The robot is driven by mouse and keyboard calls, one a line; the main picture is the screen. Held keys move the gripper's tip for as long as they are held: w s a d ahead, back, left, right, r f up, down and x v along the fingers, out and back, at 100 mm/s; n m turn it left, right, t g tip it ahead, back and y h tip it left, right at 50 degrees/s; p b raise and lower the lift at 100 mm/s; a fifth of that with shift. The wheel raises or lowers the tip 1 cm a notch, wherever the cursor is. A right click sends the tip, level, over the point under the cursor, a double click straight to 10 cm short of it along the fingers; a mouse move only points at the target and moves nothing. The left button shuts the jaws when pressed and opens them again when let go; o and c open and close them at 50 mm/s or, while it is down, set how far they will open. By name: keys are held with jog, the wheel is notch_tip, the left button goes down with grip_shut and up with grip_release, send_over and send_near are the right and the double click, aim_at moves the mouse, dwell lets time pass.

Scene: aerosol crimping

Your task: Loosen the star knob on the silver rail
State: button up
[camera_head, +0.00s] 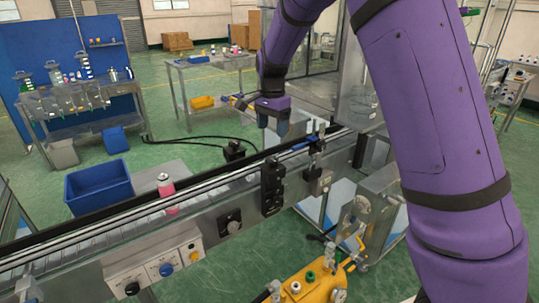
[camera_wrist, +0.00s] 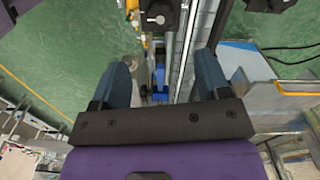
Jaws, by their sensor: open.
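My gripper (camera_head: 273,128) hangs above the far side of the conveyor in the head view, fingers apart and nothing between them. In the wrist view my gripper (camera_wrist: 161,82) shows two dark blue-grey fingers spread wide. The silver rail (camera_head: 215,182) runs diagonally along the conveyor; in the wrist view, silver rails pass below and between the fingers. A black lobed knob (camera_head: 232,222) sits on the conveyor's near side face, apart from my gripper. Another dark knob-like part (camera_head: 235,150) stands beyond the conveyor, left of my gripper. I cannot tell which is the star knob.
A yellow machine (camera_head: 310,287) is in front. A blue bin (camera_head: 98,190) lies behind left. Open green floor lies beyond.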

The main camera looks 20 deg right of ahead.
aim_at(272, 159)
notch_tip(272, 159, down, 11)
jog(key=shift+r, duration=0.2)
dwell(0.4)
jog(key=c, duration=0.9)
